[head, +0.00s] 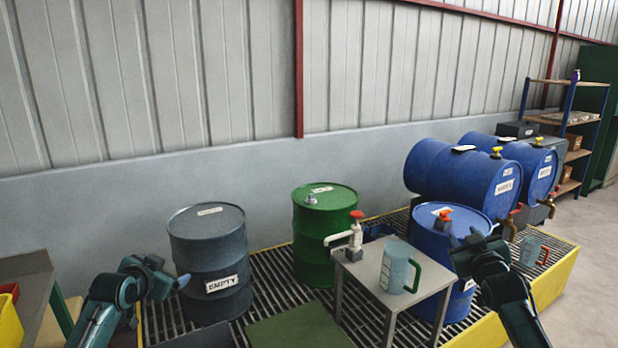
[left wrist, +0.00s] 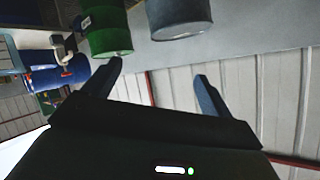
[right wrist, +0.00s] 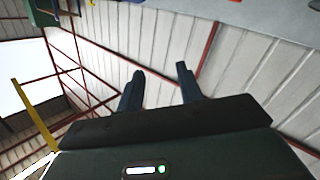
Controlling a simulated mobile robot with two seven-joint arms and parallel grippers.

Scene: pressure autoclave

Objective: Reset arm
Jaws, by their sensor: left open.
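My left gripper (head: 166,276) is raised at the lower left of the head view, in front of the grey drum marked EMPTY (head: 212,262). In the left wrist view its two fingers (left wrist: 158,78) are spread apart with nothing between them. My right gripper (head: 468,240) is at the right of the head view, in front of the upright blue drum (head: 430,245). In the right wrist view its two fingers (right wrist: 160,78) stand apart with nothing between them.
A small table (head: 360,272) holds a mug with a green handle (head: 398,268) and a pump (head: 350,238). A green drum (head: 322,235), lying blue drums (head: 450,178) and a yellow-edged grated platform (head: 555,285) are near. A shelf (head: 570,118) stands at the back right.

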